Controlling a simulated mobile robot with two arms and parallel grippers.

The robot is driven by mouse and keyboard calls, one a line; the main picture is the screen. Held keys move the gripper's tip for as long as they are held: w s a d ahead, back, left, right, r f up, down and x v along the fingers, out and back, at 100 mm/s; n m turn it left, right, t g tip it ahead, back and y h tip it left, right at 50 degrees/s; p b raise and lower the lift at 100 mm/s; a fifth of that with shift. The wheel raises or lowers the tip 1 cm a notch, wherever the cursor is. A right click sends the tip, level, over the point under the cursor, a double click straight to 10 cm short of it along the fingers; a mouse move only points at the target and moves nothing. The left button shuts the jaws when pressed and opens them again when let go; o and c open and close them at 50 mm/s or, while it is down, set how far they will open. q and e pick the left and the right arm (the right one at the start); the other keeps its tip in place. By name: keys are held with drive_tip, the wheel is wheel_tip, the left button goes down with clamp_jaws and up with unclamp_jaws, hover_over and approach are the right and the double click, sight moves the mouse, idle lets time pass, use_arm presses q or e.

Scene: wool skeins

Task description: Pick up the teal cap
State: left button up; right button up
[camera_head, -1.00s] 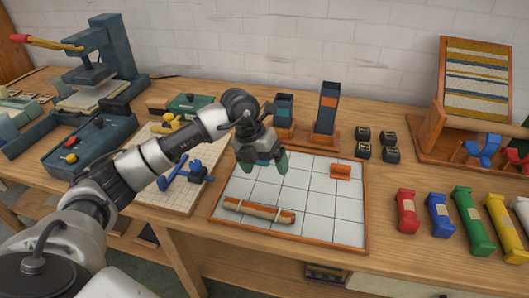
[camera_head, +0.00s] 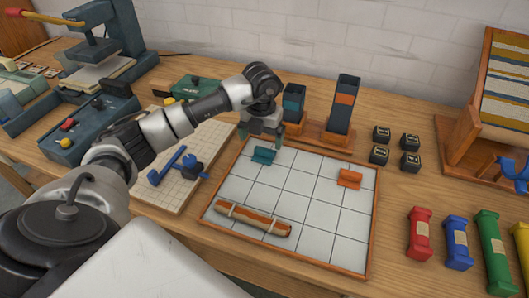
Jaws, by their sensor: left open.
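The teal cap (camera_head: 263,155) is a small teal piece lying on the white gridded board (camera_head: 305,178), near its back left corner. My left gripper (camera_head: 261,136) is open and empty, with its fingers pointing down just behind the teal cap in the picture. I cannot tell its exact height above the board. The teal cap shows clear of the fingers. My right gripper is not in view.
An orange cap (camera_head: 350,178) and a tan roll (camera_head: 253,218) lie on the same board. Two upright holders, one teal (camera_head: 294,103) and one taller dark (camera_head: 343,104), stand behind it. Several black cubes (camera_head: 381,134) and coloured skeins (camera_head: 419,234) are to the right.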

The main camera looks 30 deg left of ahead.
sight(263, 150)
use_arm(q)
drive_tip(key=f, duration=0.4)
drive_tip(key=shift+d+f+p, duration=0.25)
drive_tip(key=shift+d+p, duration=0.05)
drive_tip(key=shift+p, duration=0.05)
drive_tip(key=shift+f, duration=0.35)
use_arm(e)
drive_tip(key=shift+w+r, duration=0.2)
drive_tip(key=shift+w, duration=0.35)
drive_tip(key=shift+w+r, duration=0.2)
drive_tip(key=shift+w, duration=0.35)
use_arm(q)
drive_tip(key=c, duration=1)
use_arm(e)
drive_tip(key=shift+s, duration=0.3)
